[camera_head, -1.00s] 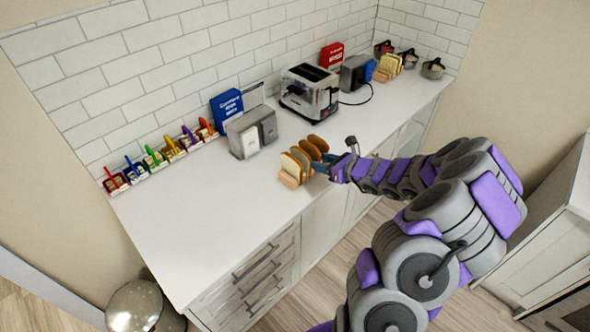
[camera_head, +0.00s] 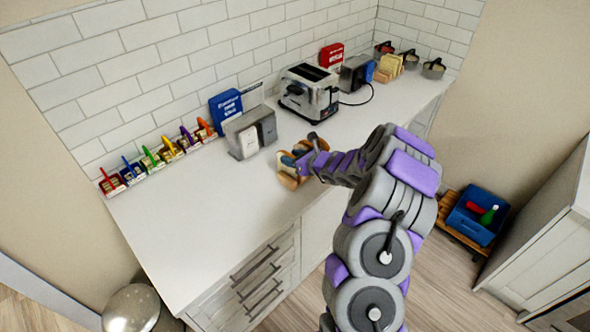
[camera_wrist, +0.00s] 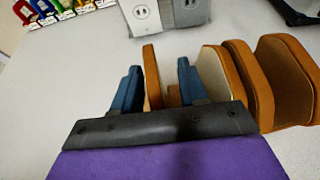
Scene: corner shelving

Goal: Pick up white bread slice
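Bread slices stand in a row at the counter's front edge. In the wrist view, a thin light slice with a tan crust (camera_wrist: 152,77) stands nearly edge-on at the left of the row. My gripper (camera_wrist: 158,82) has its two blue fingers apart, one on each side of this slice. The slice is close to the left finger, with a gap to the right finger. A pale-faced slice with a brown crust (camera_wrist: 214,74) is just right of the right finger. In the head view, my gripper (camera_head: 293,161) is over the row and mostly hides the slices.
Browner slices (camera_wrist: 285,75) stand further right in the wrist view. A grey outlet box (camera_head: 250,133), a blue box (camera_head: 226,107) and a toaster (camera_head: 309,92) stand behind. The counter (camera_head: 195,215) left of the bread is clear.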

